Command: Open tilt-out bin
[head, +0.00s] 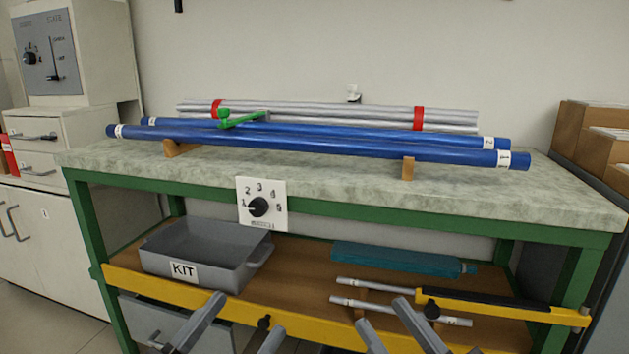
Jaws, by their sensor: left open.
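A grey bin-like front (142,316) shows below the yellow shelf rail at the lower left, with a handle (156,345) near the bottom edge. It looks like the tilt-out bin, but my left gripper and the frame edge hide much of it. I cannot tell how far it is tilted. My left gripper (247,315) is open and empty, in front of the bin's right part. My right gripper (381,312) shows its two fingers apart, empty, in front of the lower shelf, right of centre.
The green-framed bench (560,205) carries blue tubes (300,141), silver rods and a green tool (240,118). A grey KIT tray (245,262), a teal roll (390,258) and short rods lie on the shelf. A dial plate (262,203) hangs in front.

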